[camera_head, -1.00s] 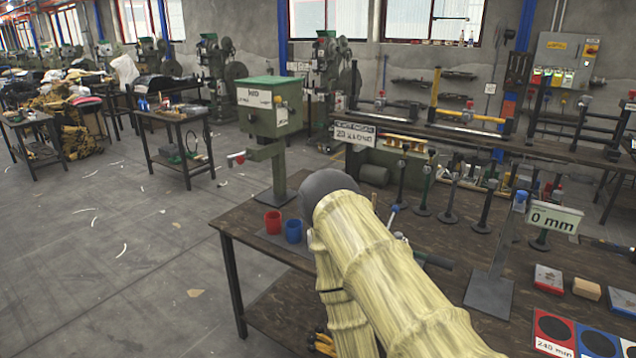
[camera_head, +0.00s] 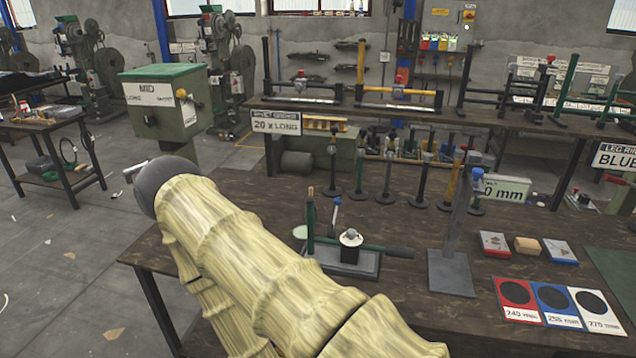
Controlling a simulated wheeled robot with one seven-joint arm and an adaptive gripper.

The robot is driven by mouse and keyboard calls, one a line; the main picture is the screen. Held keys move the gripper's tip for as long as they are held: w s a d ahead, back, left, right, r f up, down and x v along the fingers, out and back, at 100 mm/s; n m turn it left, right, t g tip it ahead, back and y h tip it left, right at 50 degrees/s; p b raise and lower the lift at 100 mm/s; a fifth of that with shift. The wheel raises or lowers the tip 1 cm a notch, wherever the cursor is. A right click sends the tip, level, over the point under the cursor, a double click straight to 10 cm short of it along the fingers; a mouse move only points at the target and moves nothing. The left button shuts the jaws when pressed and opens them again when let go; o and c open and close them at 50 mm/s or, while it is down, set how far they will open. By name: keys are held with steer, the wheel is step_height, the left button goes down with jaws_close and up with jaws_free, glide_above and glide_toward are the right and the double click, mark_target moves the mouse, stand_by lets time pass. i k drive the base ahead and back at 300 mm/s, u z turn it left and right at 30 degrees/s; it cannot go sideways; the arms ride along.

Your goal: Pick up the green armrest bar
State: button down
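Dark green bars (camera_head: 568,82) stand upright or slanted in a frame on the back bench at the right. I cannot tell for sure whether one of them is the armrest bar. My arm, in a pale yellow ribbed sleeve with a dark rounded joint, crosses the lower left of the view. My gripper is not in view. The arm covers part of the near workbench.
A green-topped machine (camera_head: 165,105) stands at left. Floor is open at far left.

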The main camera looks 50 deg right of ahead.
mark_target(348, 256)
steer(key=z, duration=0.35)
steer(key=i, duration=0.8)
steer(key=z, duration=1.25)
steer(key=i, duration=0.45)
steer(key=z, duration=0.5)
